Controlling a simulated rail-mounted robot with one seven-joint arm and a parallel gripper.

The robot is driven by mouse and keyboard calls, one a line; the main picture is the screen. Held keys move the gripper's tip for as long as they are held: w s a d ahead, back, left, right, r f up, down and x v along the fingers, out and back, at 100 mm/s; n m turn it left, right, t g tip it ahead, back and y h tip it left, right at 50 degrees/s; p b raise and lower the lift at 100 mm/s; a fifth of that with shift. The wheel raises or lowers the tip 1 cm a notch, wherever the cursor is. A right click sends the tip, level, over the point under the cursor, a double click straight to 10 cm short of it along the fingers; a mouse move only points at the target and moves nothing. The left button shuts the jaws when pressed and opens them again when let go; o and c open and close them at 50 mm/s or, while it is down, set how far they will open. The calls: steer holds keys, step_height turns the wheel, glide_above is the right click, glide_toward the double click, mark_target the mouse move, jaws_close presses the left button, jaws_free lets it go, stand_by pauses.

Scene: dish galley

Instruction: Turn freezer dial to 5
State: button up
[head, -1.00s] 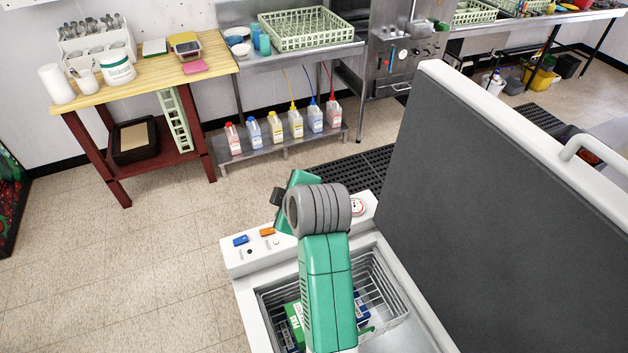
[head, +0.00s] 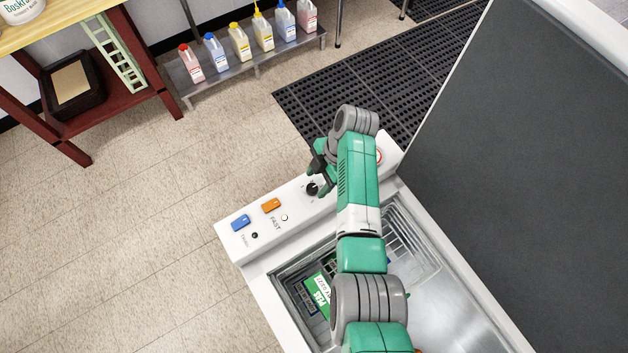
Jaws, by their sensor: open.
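The chest freezer (head: 262,258) stands with its lid up, and its white control panel (head: 240,212) runs along the near-left rim. A small black dial (head: 311,189) sits on the panel, right of the orange switch. Its pointer and numbers are too small to read. My gripper (head: 318,182) is open, with its fingers right at the dial. I cannot tell whether they touch it or straddle it.
A blue switch (head: 240,222), an orange switch (head: 271,205) and a red-ringed round gauge (head: 380,156), partly behind my arm, share the panel. The raised lid (head: 510,170) blocks the right. A wire basket (head: 405,238) holds packages inside the freezer. A black mat (head: 300,110) lies behind.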

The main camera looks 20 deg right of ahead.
mark_target(312, 190)
steer(key=shift+x, duration=1.45)
steer(key=shift+w, duration=0.1)
steer(key=shift+c, duration=0.2)
steer(key=c, duration=0.9)
steer(key=shift+c, duration=0.2)
